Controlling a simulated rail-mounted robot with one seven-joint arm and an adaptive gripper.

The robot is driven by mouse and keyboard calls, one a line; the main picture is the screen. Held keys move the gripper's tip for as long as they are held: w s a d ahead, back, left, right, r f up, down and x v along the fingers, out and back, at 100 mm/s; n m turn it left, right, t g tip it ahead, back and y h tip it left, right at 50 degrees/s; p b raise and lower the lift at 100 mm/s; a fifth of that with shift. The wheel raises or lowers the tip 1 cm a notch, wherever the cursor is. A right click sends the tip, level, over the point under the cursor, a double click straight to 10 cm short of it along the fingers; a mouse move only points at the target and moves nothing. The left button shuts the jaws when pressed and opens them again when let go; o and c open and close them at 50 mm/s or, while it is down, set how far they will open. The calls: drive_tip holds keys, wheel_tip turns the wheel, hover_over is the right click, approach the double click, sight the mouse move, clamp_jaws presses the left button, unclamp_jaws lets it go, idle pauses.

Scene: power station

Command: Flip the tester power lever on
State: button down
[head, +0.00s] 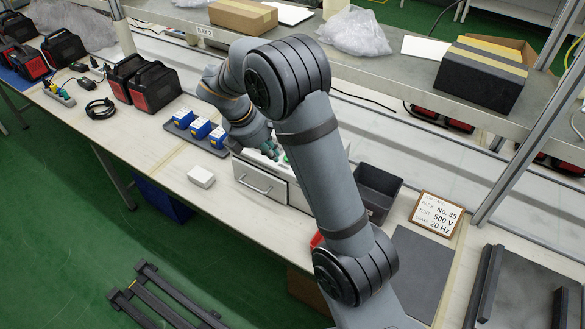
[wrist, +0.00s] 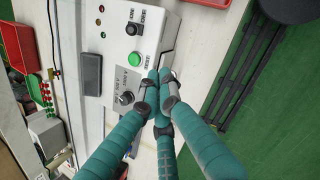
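The tester is a pale box; in the head view its front (head: 258,180) shows below my gripper, and my arm hides part of it. In the head view my gripper (head: 268,150) is over the tester.
Blue-and-white blocks (head: 200,128) sit on a grey tray left of the tester, with a small white box (head: 201,177) in front. A black bin (head: 375,190) and a sign card (head: 436,214) are on the right. A shelf (head: 390,75) spans behind.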

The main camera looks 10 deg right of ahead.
drive_tip(key=shift+d+n, duration=0.1)
drive_tip(key=shift+n, duration=0.8)
drive_tip(key=shift+f, duration=0.15)
drive_tip(key=w+d+f+p, duration=0.2)
drive_tip(key=w+d+f, duration=0.1)
drive_tip(key=d+f, duration=0.4)
drive_tip(key=shift+w+f+p, duration=0.15)
drive_tip(key=shift+f+p, duration=0.25)
drive_tip(key=shift+f, duration=0.25)
drive_tip(key=shift+d, duration=0.1)
